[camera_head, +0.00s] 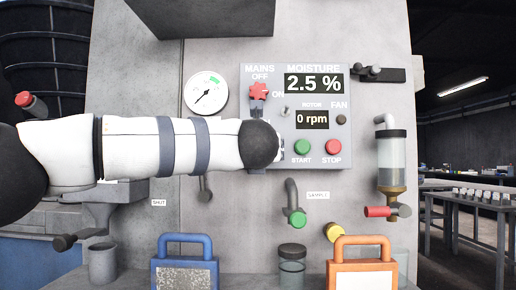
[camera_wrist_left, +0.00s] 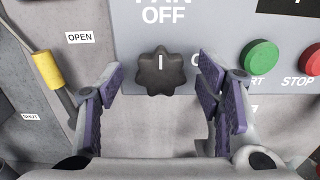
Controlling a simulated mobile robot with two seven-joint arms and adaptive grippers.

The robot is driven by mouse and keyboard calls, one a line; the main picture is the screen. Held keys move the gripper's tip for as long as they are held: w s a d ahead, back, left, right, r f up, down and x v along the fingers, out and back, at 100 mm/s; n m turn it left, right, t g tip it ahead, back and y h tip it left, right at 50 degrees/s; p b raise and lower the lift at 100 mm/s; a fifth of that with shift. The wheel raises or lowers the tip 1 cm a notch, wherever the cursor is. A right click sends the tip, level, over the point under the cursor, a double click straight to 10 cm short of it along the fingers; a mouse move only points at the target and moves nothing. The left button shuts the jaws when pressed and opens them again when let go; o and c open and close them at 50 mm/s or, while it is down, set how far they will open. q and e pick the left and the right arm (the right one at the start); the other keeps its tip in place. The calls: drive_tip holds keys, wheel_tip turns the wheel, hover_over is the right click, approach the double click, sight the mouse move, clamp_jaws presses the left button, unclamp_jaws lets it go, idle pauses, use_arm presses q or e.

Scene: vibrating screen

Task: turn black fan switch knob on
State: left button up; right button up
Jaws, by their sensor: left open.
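The black fan knob (camera_wrist_left: 160,72) is lobed and sits below the "FAN OFF" label in the left wrist view. Its white mark points up toward OFF. My left gripper (camera_wrist_left: 160,92) is open, with one purple-padded finger on each side of the knob in the picture. I cannot tell whether either finger touches it. In the head view my left arm reaches across to the lower left of the control panel (camera_head: 343,156), and its dark rounded end hides the knob and most of the gripper. My right gripper is in neither view.
The green start button (camera_head: 302,147) and red stop button (camera_head: 333,147) are just right of the gripper. The red mains knob (camera_head: 259,91) is above it. The display (camera_head: 314,83) reads 2.5 %. Blue (camera_head: 185,240) and orange (camera_head: 362,241) handled containers stand below.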

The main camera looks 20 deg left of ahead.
use_arm(q)
drive_tip(key=shift+w, duration=0.3)
drive_tip(key=c, duration=1.1)
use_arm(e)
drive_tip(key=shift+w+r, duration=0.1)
use_arm(q)
drive_tip(key=shift+s+r+m+p, duration=0.15)
drive_tip(key=shift+r+m+p, duration=0.05)
drive_tip(key=shift+m+p, duration=0.2)
drive_tip(key=shift+f+m+p, duration=0.2)
drive_tip(key=shift+m+p, duration=2.15)
drive_tip(key=shift+m, duration=6.15)
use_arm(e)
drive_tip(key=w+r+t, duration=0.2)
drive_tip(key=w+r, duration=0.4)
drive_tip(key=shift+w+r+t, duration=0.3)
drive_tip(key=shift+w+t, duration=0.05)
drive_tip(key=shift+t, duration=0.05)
